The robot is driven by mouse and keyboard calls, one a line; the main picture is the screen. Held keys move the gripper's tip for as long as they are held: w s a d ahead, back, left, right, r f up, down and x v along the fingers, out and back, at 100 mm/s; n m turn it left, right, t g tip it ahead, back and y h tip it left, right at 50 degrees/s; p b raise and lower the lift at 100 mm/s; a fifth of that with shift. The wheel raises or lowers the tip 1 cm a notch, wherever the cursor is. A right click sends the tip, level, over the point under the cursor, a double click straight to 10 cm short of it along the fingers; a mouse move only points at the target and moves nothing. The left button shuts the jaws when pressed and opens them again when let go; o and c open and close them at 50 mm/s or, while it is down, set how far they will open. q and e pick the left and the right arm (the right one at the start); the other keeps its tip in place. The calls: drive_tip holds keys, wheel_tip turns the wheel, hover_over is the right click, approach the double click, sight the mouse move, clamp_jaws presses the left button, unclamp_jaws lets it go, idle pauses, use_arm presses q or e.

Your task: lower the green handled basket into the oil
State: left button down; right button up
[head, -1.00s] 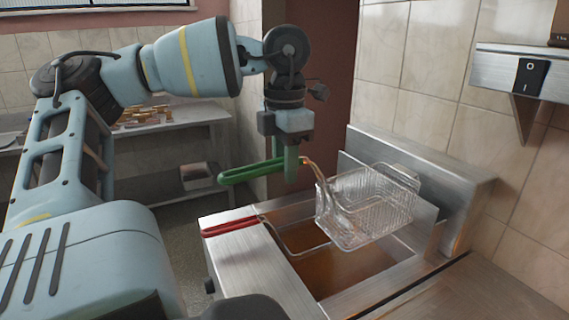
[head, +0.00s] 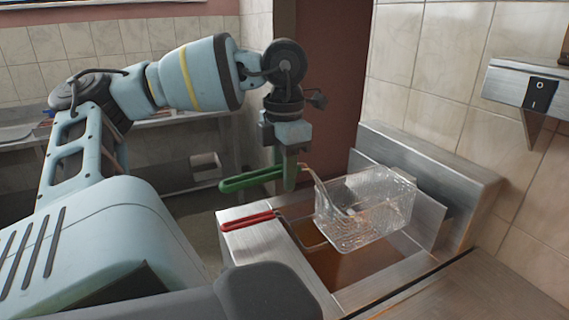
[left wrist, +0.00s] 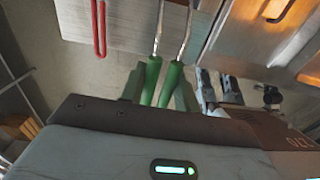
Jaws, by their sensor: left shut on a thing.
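The green handled basket (head: 370,205) is an empty wire mesh basket with a green handle (head: 245,181). It hangs level above the fryer's brown oil (head: 345,268), with a visible gap below it. My left gripper (head: 290,178) is shut on the green handle, to the left of the basket. In the left wrist view the handle's green grips (left wrist: 163,85) show between my fingers, and metal rods run up from them. A red handle (head: 250,220) lies on the fryer's left rim, with its wire reaching into the vat. My right gripper is not in view.
The fryer's steel rim (head: 265,247) surrounds the vat, and a raised steel back panel (head: 430,165) stands behind it. A switch box (head: 525,88) is on the tiled wall at right. A steel table (head: 180,120) stands at the back left.

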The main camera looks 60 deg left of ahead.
use_arm(q)
drive_tip(key=shift+s, duration=0.35)
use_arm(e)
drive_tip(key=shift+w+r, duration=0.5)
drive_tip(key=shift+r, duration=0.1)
